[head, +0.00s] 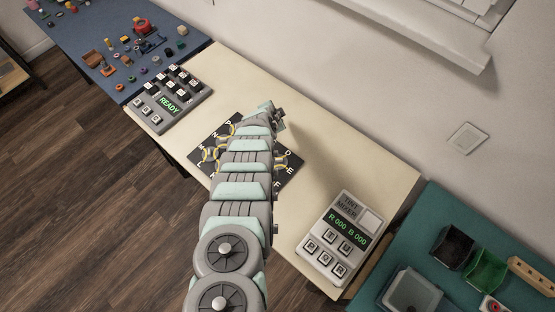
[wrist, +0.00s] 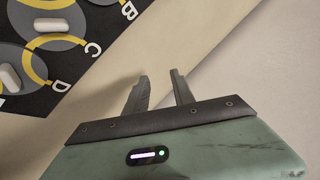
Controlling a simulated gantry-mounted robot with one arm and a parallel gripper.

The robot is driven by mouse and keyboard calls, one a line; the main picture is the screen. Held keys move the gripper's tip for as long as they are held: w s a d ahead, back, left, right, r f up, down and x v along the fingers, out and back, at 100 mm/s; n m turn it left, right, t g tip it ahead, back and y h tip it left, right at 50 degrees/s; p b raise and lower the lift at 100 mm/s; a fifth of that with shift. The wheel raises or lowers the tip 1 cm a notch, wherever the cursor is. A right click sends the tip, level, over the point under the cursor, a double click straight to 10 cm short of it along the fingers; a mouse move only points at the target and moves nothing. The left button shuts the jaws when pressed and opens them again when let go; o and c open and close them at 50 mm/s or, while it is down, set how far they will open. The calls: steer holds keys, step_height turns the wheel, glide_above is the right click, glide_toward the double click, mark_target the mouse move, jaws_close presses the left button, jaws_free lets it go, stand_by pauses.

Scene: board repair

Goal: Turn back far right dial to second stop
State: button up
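A black dial board (head: 222,128) lies on the cream table, largely hidden behind my arm in the head view. In the wrist view the board (wrist: 118,22) fills the upper left. It shows grey round dials with pale knobs, yellow arcs and the letters B, C and D. One dial knob (wrist: 53,25) is near C, and another knob (wrist: 9,77) is near D at the left edge. I cannot tell which is the far right dial. My gripper (wrist: 160,88) has its fingers apart with nothing between them, over bare surface beside the board.
A keypad reading READY (head: 168,103) stands at the table's left. A grey device (head: 336,240) with a numeric display stands at the right end. Bare cream tabletop (head: 325,160) lies between the board and the wall. A teal table (head: 425,240) with bins is at the lower right.

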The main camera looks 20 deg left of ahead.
steer(key=s+m+g+h, duration=0.1)
steer(key=s, duration=0.2)
steer(key=s+r+g+h+b, duration=0.1)
steer(key=s, duration=0.2)
steer(key=s+m+g+h+b, duration=0.1)
steer(key=s, duration=0.1)
steer(key=shift+s+d+r+m+g, duration=0.3)
steer(key=shift+s+d+g, duration=0.05)
steer(key=shift+s+g, duration=0.05)
steer(key=m+g+h, duration=0.2)
glide_toward(279, 159)
steer(key=a+r, duration=0.1)
steer(key=r, duration=0.1)
steer(key=x, duration=1)
steer(key=shift+s+d+f+b, duration=0.2)
steer(key=shift+d+f+b, duration=0.1)
steer(key=shift+b, duration=0.1)
jaws_close()
